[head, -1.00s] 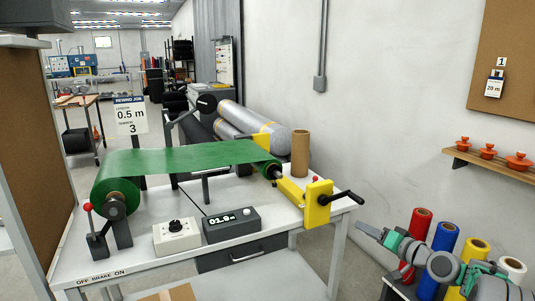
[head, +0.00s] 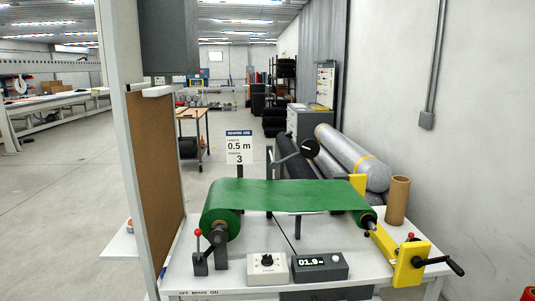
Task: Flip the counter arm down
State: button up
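The counter arm (head: 289,156) is a dark lever on a post behind the green web, with a black wheel (head: 309,147) at its upper end. It slants up to the right, and the wheel is raised above the web, apart from it. The green web (head: 290,194) runs from a large roll (head: 222,222) on the left to a core on the right. The counter box (head: 319,267) in front shows what looks like 01.9. My gripper is not in view.
A white table (head: 215,280) carries the rewinder, a dial box (head: 267,268), a red-knobbed brake lever (head: 199,248), a yellow crank unit (head: 408,263) and a cardboard tube (head: 396,200). A brown board (head: 155,180) stands at left. Large grey rolls (head: 350,157) lie behind.

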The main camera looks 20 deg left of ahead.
aim_at(309, 148)
jog(key=u, duration=0.9)
jog(key=i, duration=0.5)
jog(key=u, duration=0.7)
jog(key=i, duration=1.15)
jog(key=u, duration=0.2)
